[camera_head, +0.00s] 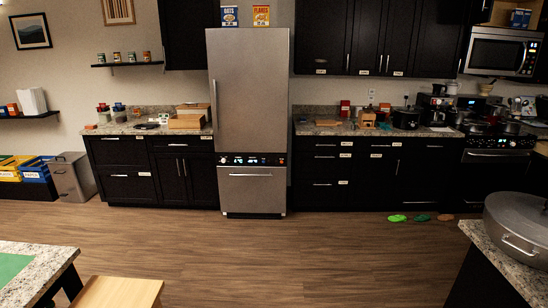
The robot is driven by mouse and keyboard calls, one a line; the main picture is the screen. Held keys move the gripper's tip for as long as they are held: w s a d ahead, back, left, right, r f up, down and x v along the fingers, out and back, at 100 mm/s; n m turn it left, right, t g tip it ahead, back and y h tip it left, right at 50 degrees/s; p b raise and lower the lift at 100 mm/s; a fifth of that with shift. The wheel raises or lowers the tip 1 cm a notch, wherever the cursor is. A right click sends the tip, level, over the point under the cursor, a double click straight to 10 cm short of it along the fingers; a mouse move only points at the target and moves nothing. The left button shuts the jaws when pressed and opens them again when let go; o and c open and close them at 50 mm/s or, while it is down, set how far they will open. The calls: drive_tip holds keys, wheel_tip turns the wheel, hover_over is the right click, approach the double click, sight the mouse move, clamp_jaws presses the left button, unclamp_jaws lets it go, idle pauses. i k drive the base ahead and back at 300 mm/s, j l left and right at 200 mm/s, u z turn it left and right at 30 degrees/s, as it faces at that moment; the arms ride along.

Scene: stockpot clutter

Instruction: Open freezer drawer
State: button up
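The freezer drawer (252,192) is the lower steel front of the tall stainless fridge (250,95) at the back wall. The drawer looks shut, flush with the fridge front. Its horizontal bar handle (250,175) runs across the top of the drawer, just below a dark control strip (252,160). The fridge's upper door is shut too. My gripper is not in view, so its state does not show.
The wood floor (270,250) before the fridge is clear. A granite island with a large grey pot (518,228) stands at the right front. A granite table (60,262) and a wooden stool (115,292) are at the left front. Green items (398,218) lie on the floor right of the fridge.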

sight(244, 190)
drive_tip(key=i, duration=2.1)
drive_tip(key=i+u, duration=0.3)
drive_tip(key=i, duration=0.2)
drive_tip(key=i+u, duration=0.25)
drive_tip(key=i, duration=0.3)
drive_tip(key=i+l+u, duration=0.15)
drive_tip(key=i+u, duration=0.15)
drive_tip(key=i, duration=0.25)
drive_tip(key=i+l+u, duration=0.3)
drive_tip(key=i, duration=0.2)
drive_tip(key=i+l+u, duration=0.1)
drive_tip(key=i+u, duration=0.15)
drive_tip(key=i+l+u, duration=0.25)
drive_tip(key=i, duration=0.2)
